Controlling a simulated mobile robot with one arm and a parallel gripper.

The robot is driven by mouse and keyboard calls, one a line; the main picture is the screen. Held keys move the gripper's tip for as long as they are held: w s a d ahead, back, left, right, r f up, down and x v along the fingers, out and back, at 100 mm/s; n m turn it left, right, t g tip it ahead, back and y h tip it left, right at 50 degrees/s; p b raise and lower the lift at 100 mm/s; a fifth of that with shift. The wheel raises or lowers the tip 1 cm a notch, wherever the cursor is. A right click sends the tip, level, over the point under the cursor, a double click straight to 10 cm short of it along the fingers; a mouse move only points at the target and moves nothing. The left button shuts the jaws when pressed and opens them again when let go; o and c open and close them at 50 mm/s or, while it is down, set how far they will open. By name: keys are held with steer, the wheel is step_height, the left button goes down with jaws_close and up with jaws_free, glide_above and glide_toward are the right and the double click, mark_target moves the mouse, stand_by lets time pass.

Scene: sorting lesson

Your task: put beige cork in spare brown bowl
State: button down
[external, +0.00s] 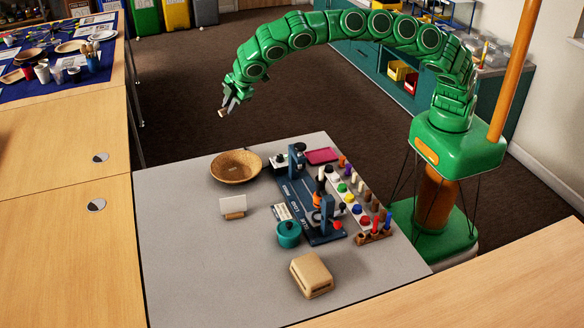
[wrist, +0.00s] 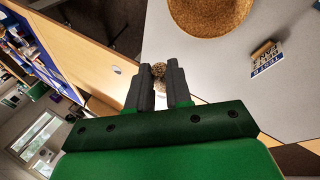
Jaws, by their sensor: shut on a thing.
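My gripper (external: 227,102) is raised high, near the upper left of the bowl in the external view. In the wrist view my gripper (wrist: 159,92) is shut on a small speckled beige cork (wrist: 158,69), which sticks out past the fingertips. The cork is a tiny pale spot (external: 221,112) in the external view. The brown bowl (external: 236,178) stands on the grey table's far left part, and no contents show in it. In the wrist view the bowl (wrist: 207,30) is at the top, right of the cork and apart from it.
A small card in a wooden holder (external: 233,212) stands in front of the bowl. A dark blue apparatus (external: 322,236), a teal pot (external: 288,240) and a rack of coloured pieces (external: 373,238) are to the right. A beige box (external: 311,275) is near the front. The table's left part is clear.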

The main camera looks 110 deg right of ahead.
step_height(320, 180, down, 12)
steer(key=m+g+h, duration=0.3)
steer(key=m, duration=0.9)
steer(key=m+g, duration=0.1)
glide_above(241, 178)
steer(key=shift+s+f, duration=0.1)
steer(key=shift+f, duration=6.25)
steer(key=c, duration=1)
jaws_free()
steer(key=shift+o, duration=0.2)
steer(key=shift+d, duration=0.1)
steer(key=shift+r, duration=0.1)
step_height(241, 178, up, 7)
